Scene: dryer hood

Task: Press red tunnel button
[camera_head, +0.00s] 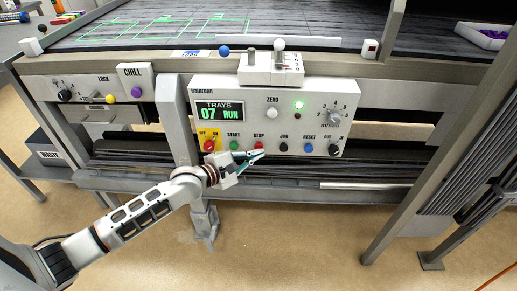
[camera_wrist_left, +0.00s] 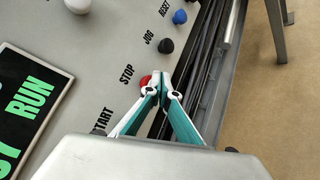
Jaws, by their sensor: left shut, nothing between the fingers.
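The grey control panel (camera_head: 318,112) has a row of small buttons along its lower edge. The red STOP button (camera_head: 258,146) sits in that row; it also shows in the left wrist view (camera_wrist_left: 145,80), partly hidden behind my fingertips. My left gripper (camera_head: 257,156) is shut and empty, its tips at the panel's lower edge just below the red button. In the left wrist view the shut fingertips (camera_wrist_left: 162,84) overlap the button's edge; I cannot tell whether they touch it. My right gripper is not in view.
A red knob on a yellow plate (camera_head: 210,140) is left of the green START button (camera_head: 235,146). A black JOG button (camera_head: 283,147) and blue RESET button (camera_head: 308,147) are to the right. A small white box with a red mark (camera_head: 370,48) is on the upper rail.

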